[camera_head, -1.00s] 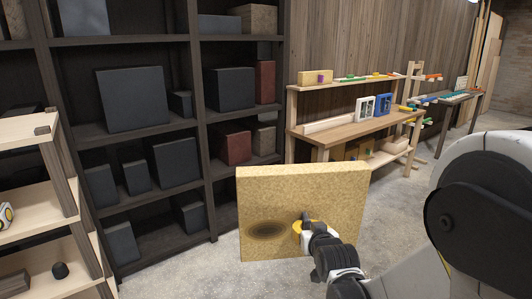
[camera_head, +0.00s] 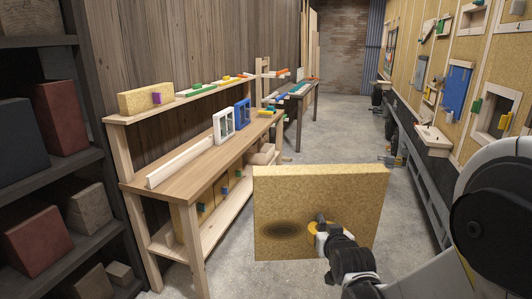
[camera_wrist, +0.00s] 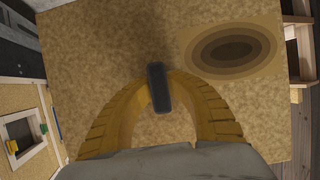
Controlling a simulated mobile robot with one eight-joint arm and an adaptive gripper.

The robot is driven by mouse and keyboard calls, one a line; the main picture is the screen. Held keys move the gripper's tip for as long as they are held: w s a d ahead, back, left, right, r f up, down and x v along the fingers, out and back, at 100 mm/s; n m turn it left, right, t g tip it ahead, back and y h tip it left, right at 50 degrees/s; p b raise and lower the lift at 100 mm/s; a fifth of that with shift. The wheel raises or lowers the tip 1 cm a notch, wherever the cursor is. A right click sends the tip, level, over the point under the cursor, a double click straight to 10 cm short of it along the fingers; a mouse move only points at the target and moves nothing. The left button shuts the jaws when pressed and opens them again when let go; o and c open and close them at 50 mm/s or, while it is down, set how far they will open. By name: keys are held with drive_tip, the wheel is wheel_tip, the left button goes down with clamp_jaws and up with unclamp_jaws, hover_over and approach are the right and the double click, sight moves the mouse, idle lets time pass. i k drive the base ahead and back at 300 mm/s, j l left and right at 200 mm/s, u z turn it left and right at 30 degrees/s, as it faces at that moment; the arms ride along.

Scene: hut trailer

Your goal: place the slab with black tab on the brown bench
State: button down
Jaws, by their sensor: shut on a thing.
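The slab (camera_head: 300,190) is a large, square, tan speckled board with a dark oval mark on its face. My gripper (camera_head: 322,226) is shut on its tab and holds the slab upright, clear of the bench. In the wrist view the black tab (camera_wrist: 158,88) sits between the yellow fingers of my gripper (camera_wrist: 158,95), with the slab (camera_wrist: 110,50) filling most of the picture. The brown bench (camera_head: 190,178) stands against the wooden wall, left of the slab. Its top is a brown wood board on pale legs.
On the bench are a long pale beam (camera_head: 180,162), a white frame (camera_head: 224,124) and a blue frame (camera_head: 242,114). A raised shelf behind holds a yellow block (camera_head: 146,98). Dark shelving (camera_head: 50,150) stands at left. A wall of panels (camera_head: 455,75) runs along the right. Floor between is free.

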sight(193, 171)
drive_tip(key=i+z, duration=0.35)
drive_tip(key=i, duration=1.5)
drive_tip(key=i+u, duration=0.3)
drive_tip(key=i, duration=0.3)
drive_tip(key=i+u, duration=0.3)
drive_tip(key=i, duration=0.3)
drive_tip(key=i+l+u, duration=0.3)
drive_tip(key=i, duration=0.25)
